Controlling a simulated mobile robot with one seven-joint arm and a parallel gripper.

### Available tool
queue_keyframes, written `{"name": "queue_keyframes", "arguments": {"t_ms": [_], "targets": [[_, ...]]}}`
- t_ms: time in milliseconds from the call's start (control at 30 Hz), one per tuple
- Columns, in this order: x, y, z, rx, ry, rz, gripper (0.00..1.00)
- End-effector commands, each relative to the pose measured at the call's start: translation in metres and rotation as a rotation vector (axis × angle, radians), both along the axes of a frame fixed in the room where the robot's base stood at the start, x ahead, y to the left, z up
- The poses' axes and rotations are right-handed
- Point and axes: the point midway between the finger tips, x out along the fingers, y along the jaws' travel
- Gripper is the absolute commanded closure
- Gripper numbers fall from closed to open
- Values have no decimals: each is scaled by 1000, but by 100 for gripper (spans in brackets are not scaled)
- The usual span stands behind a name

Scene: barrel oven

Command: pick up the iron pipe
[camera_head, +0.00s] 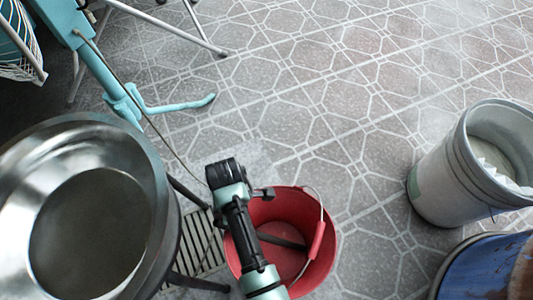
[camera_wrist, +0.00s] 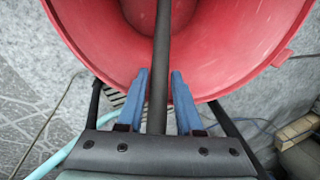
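The iron pipe (camera_wrist: 162,62) is a dark, slim rod. In the wrist view it runs from inside the red bucket (camera_wrist: 234,50) down between the fingers of my gripper (camera_wrist: 160,73). The two blue fingers are open, one on each side of the pipe, with a narrow gap visible beside it. The pipe's near end is hidden by the gripper body. In the head view part of the pipe (camera_head: 284,241) shows inside the red bucket (camera_head: 322,264); the rest is behind my arm. My fingers cannot be made out there.
A large metal bowl (camera_head: 150,165) on dark legs stands left of the bucket. A teal stand (camera_head: 99,73) is at the upper left. A grey bucket (camera_head: 437,185) and a blue barrel (camera_head: 478,270) are at the right. The tiled floor between is clear.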

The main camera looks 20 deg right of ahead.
Motion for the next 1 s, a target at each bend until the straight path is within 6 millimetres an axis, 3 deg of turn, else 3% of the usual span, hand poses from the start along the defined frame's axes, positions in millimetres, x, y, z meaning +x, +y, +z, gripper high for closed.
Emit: {"name": "queue_keyframes", "arguments": {"t_ms": [33,200,233,767,1000], "targets": [[0,0,0,0,0,0,67],[0,0,1,0,0,0,98],[0,0,1,0,0,0,100],[1,0,5,0,-1,0,100],[1,0,31,-1,-2,0,100]]}}
